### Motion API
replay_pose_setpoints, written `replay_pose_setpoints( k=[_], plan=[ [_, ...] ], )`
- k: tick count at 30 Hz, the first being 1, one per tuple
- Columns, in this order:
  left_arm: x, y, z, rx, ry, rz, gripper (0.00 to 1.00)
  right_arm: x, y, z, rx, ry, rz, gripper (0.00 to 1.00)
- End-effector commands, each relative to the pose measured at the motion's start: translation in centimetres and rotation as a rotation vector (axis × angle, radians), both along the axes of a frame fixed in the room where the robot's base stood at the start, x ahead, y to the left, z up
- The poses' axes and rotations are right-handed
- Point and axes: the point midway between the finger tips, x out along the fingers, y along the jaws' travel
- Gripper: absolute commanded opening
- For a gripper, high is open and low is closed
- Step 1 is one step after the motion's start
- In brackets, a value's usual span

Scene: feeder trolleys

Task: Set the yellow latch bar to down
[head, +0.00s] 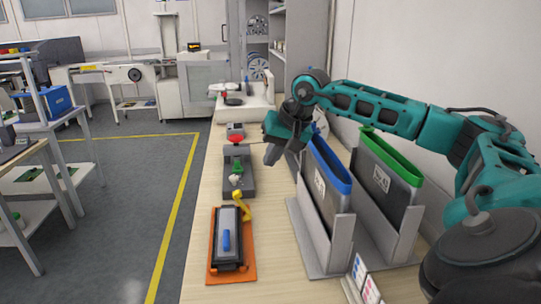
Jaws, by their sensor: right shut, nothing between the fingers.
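The yellow latch bar (243,204) is at the far end of a dark grey feeder unit with a blue handle (226,240), which lies on an orange base plate (246,274) on the bench. The bar appears to stick up at a slant from the unit's far right corner. My right gripper (272,157) is shut and empty. It hangs above the bench, beyond and to the right of the bar in the picture, clearly apart from it. My left gripper is not in view.
A grey fixture with a red knob (236,138) and a green part (238,168) sits behind the feeder unit. Two upright bins with blue (327,160) and green (391,155) rims stand in grey holders at the right. The bench (270,215) has a clear strip between.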

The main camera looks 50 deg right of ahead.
Motion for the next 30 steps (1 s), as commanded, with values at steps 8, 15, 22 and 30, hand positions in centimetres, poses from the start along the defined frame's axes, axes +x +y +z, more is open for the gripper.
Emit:
replay_pose_setpoints(
  k=[8,15,22,30],
  plan=[
    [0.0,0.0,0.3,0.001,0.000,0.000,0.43,2.9,0.5,-5.5,0.004,0.003,0.001,0.00],
    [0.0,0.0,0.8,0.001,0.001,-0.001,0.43,4.8,2.4,-7.5,0.002,0.000,0.002,0.00],
    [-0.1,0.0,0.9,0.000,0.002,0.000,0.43,5.4,3.0,-8.1,0.000,0.000,0.000,0.00],
    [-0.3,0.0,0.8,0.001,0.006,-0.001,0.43,5.4,3.0,-8.2,0.000,0.000,0.000,0.00]
  ],
)
